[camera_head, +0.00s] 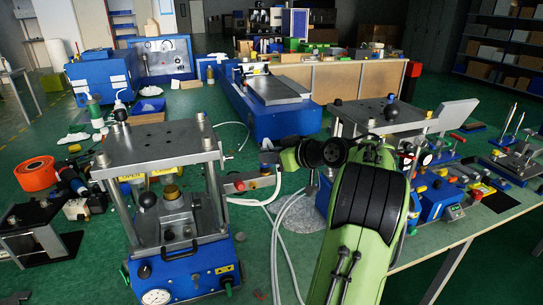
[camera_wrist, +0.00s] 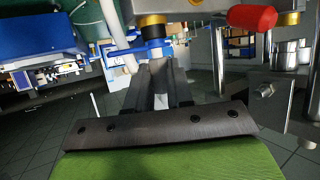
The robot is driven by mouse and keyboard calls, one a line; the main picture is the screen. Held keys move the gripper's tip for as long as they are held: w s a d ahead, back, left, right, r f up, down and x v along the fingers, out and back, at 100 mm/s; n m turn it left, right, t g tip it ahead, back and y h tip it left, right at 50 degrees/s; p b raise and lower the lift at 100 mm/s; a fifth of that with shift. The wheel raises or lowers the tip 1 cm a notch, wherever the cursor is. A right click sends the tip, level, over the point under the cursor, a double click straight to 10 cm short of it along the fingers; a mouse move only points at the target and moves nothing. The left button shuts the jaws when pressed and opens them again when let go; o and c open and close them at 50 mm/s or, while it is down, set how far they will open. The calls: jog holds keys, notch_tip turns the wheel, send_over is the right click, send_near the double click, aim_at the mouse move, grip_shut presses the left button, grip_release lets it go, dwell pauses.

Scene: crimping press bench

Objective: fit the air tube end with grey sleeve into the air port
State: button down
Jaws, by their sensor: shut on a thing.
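My gripper (camera_head: 266,160) reaches left from my green arm, close to the right side of the crimping press (camera_head: 150,145). In the wrist view its two dark fingers (camera_wrist: 158,66) are close together, shut on the air tube. The white air tube (camera_head: 277,232) hangs in loops below the gripper. In the wrist view the tube (camera_wrist: 113,35) passes just left of the fingertips. The held end and its grey sleeve are too hidden to make out. I cannot clearly pick out the air port; a blue part (camera_wrist: 150,49) and a dark, gold-topped fitting (camera_wrist: 154,29) show beyond the fingertips.
A metal bar with a red knob (camera_head: 239,186) juts from the press toward my gripper; a red knob also shows in the wrist view (camera_wrist: 252,17). A second press (camera_head: 378,117) stands behind my arm. An orange roll (camera_head: 38,174) and tools crowd the left.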

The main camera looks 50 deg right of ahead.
jog(key=shift+f+b, duration=0.35)
jog(key=shift+f, duration=0.1)
jog(key=c, duration=0.9)
grip_release()
jog(key=p+v, duration=0.4)
jog(key=v, duration=1.1)
jog(key=shift+s+r+p, duration=0.25)
jog(key=shift+s+p, duration=0.05)
jog(key=shift+s, duration=0.05)
jog(key=shift+w+a, duration=0.1)
